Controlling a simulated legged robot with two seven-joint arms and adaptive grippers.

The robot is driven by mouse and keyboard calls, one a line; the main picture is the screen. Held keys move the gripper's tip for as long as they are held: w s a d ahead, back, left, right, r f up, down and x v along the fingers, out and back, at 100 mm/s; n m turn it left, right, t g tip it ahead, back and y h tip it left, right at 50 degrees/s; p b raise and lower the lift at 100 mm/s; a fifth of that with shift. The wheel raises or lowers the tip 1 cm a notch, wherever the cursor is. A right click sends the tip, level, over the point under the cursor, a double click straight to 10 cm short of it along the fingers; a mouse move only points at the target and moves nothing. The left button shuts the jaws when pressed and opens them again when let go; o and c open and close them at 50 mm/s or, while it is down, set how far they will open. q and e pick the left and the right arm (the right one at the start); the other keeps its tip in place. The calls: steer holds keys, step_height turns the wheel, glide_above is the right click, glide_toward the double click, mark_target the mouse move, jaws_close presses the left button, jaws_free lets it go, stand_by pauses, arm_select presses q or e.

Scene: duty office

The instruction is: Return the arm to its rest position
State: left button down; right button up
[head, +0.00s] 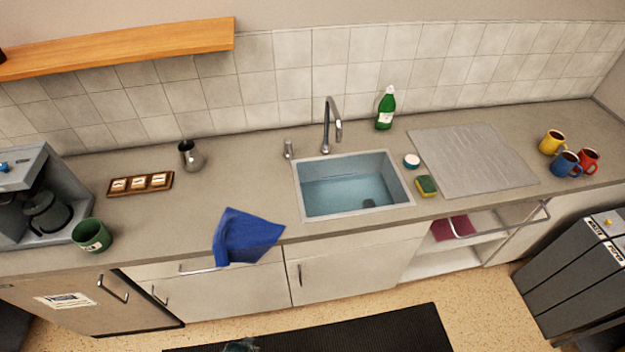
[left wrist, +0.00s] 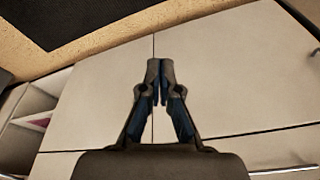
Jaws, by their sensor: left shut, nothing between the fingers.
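My left gripper (left wrist: 160,66) shows in the left wrist view with its two fingers together and nothing between them. Behind it are the pale cabinet fronts (left wrist: 225,80), with a dark seam running past the fingertips; the exact gap to the fronts is hard to judge. In the head view neither gripper is clearly visible; only a small greenish-grey shape (head: 241,345) shows at the bottom edge, and I cannot tell what it is. My right gripper is in neither view.
The counter holds a sink (head: 355,184) with water, a blue cloth (head: 246,237) over the front edge, a green mug (head: 92,236), a coffee machine (head: 40,200), a green bottle (head: 385,109) and three mugs (head: 567,163). Waste bins (head: 575,275) stand at right. A dark mat (head: 340,335) lies on the floor.

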arm_select(q)
steer(key=s+a+f+b, duration=0.1)
steer(key=s+f, duration=0.3)
steer(key=f, duration=0.4)
steer(key=s+f, duration=0.3)
steer(key=f, duration=0.6)
steer(key=s+a+f+g+b, duration=0.1)
steer(key=s+a+f, duration=0.1)
steer(key=s+f, duration=0.7)
steer(key=s, duration=0.4)
steer(key=shift+a+g, duration=0.25)
steer(key=shift+g, duration=0.05)
steer(key=shift+s, duration=0.15)
